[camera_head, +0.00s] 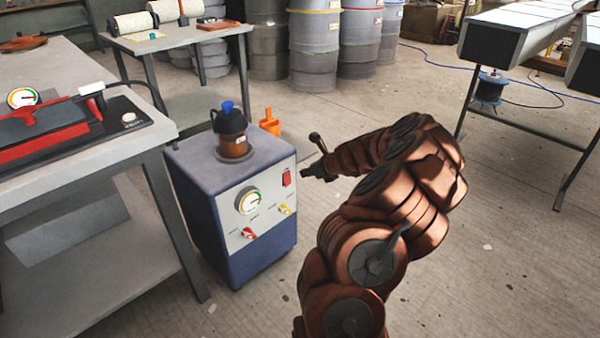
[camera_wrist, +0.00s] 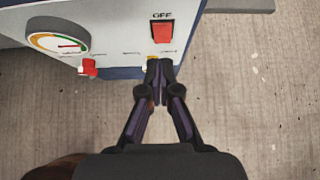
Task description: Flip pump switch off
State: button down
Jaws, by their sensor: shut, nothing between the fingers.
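The pump (camera_head: 228,198) is a blue box with a pale front panel, standing on the floor. Its red rocker switch (camera_head: 286,177) is at the panel's upper right. In the wrist view the red switch (camera_wrist: 162,32) has the word "OFF" at one end. My gripper (camera_head: 312,172) is shut and empty, just to the right of the panel near the switch. In the wrist view my gripper (camera_wrist: 159,66) has its closed tips below the switch in the picture, over the yellow valve. I cannot tell whether the tips touch the panel. Which way the rocker is tilted is unclear.
The panel has a round gauge (camera_head: 248,201), a red valve (camera_head: 249,233) and a yellow valve (camera_head: 285,209). A jar (camera_head: 232,146) with a black lid stands on the pump. A workbench (camera_head: 150,150) is close on the left.

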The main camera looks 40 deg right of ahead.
jog(key=shift+w+r+p+v, duration=0.1)
jog(key=shift+p+v, duration=0.1)
jog(key=shift+v, duration=0.6)
jog(key=shift+w+r+p+v, duration=0.1)
jog(key=shift+r+p+v, duration=0.05)
jog(key=shift+v, duration=0.65)
jog(key=shift+w+r+p+v, duration=0.1)
jog(key=shift+p+v, duration=0.1)
jog(key=shift+v, duration=0.6)
